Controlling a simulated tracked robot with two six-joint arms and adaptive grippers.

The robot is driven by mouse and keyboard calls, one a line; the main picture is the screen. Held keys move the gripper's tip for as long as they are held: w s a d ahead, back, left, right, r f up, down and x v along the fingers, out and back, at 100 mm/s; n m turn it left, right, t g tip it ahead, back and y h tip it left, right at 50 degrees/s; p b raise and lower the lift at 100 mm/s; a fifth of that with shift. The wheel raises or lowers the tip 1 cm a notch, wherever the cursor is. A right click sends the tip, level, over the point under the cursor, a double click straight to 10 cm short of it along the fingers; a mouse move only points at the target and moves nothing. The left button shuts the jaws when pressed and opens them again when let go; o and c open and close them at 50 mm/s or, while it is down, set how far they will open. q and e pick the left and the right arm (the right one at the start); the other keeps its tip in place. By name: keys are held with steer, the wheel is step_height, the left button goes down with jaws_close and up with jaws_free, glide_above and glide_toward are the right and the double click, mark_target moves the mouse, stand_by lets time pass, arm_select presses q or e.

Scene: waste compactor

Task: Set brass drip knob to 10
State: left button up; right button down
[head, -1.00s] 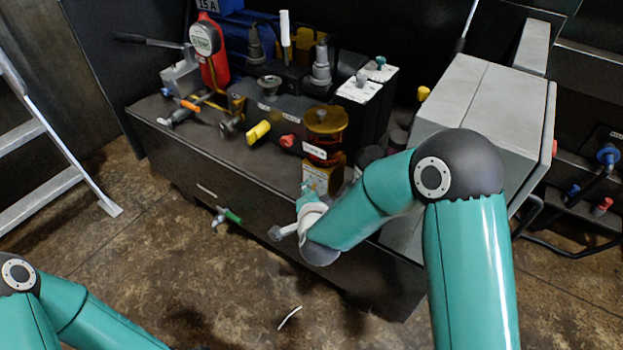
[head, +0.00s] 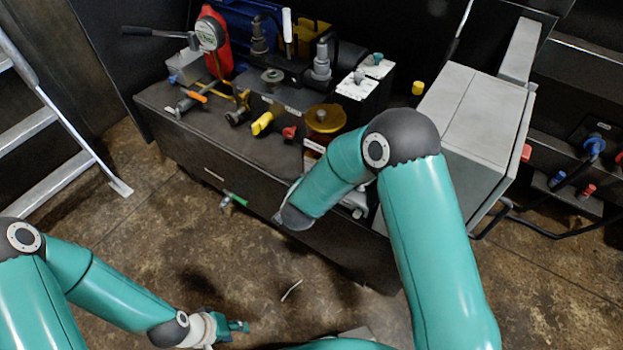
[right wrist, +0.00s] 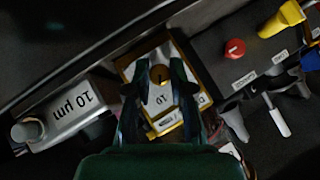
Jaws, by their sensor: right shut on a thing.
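The brass knob (right wrist: 161,75) shows in the right wrist view, on a yellow-edged housing with a pale face and a dark "10" below the knob. My right gripper (right wrist: 160,80) has its dark fingers on either side of the knob and is shut on it. Finger contact is dim, and I cannot read a pointer setting. In the head view my right arm hides its gripper and the housing; an amber-brass round top (head: 325,118) shows beside that arm. My left gripper (head: 232,327) is low over the floor, away from the bench, its finger opening unclear.
A grey part marked "10 µm" (right wrist: 70,112) lies beside the housing. A red knob (right wrist: 235,48) and yellow handle (right wrist: 282,18) are on the other side. The bench (head: 240,185) carries valves and a red gauge (head: 212,40). A grey cabinet (head: 465,110) stands right.

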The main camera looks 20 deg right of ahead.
steer(key=shift+s+f, duration=0.1)
steer(key=shift+f, duration=0.05)
steer(key=c, duration=1.3)
jaws_free()
steer(key=v, duration=1.2)
